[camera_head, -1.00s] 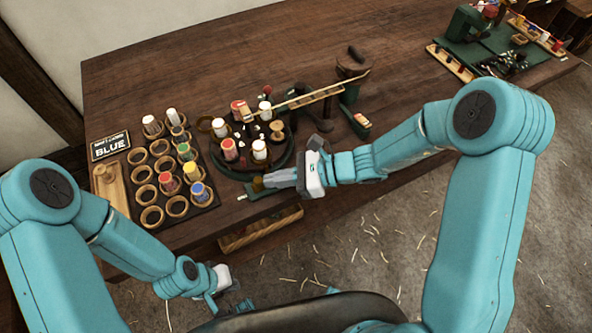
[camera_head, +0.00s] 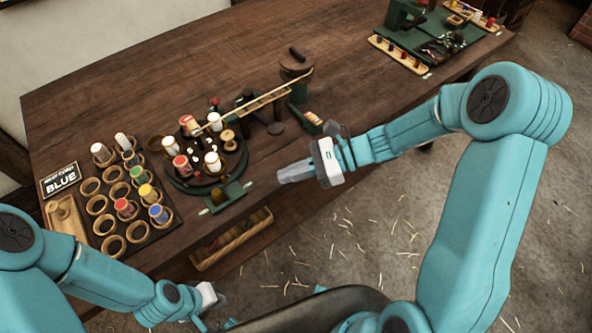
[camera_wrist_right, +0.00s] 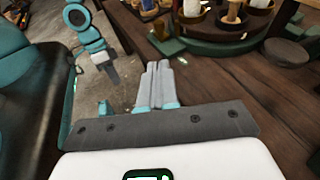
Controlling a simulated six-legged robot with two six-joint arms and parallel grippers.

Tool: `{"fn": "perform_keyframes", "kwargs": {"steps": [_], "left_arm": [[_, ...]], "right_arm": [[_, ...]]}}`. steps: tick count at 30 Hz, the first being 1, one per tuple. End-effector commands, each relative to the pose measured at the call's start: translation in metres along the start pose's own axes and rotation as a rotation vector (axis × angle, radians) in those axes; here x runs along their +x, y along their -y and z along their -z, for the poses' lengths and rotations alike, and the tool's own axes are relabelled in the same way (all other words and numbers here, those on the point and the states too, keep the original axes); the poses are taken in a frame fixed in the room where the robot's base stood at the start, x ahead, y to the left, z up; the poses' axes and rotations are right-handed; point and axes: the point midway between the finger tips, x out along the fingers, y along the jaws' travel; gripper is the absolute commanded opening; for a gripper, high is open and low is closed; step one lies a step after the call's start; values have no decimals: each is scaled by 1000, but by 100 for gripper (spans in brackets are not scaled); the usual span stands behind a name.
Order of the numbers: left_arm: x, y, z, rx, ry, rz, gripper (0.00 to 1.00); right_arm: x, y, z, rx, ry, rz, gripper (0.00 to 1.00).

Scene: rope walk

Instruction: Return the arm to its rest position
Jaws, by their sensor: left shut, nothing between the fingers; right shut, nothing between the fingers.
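My right gripper (camera_head: 296,172) is shut and empty in the head view. It hangs just off the front edge of the wooden table (camera_head: 180,80), to the right of the round carousel. In the right wrist view its fingers (camera_wrist_right: 158,78) lie together with nothing between them. My left gripper (camera_head: 212,312) is low at the bottom of the head view, in front of the table. It is shut and empty, though its fingertips are small and partly hidden. It also shows at the upper left of the right wrist view (camera_wrist_right: 110,78).
The round carousel (camera_head: 178,182) carries several spools. A rack (camera_head: 150,235) of ring holders with colored spools stands left, beside a sign reading BLUE (camera_head: 61,181). A wooden tray (camera_head: 232,243) sits below the table edge. A green station (camera_head: 440,40) stands far right. The floor in front holds scattered straw.

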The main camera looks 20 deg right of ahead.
Motion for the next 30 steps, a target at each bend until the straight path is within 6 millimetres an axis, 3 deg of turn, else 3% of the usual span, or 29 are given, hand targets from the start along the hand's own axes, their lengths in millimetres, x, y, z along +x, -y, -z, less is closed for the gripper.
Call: {"fn": "perform_keyframes", "kwargs": {"steps": [6, 22, 26, 30], "left_arm": [[0, 0, 0, 0, 0, 0, 0], [0, 0, 0, 0, 0, 0, 0], [0, 0, 0, 0, 0, 0, 0], [0, 0, 0, 0, 0, 0, 0]], "right_arm": [[-9, 0, 0, 0, 0, -1, 0], [-8, -4, 6, -4, -17, -11, 0], [11, -32, 45, -63, -157, -105, 0], [29, -95, 131, -321, -454, -355, 0]]}}
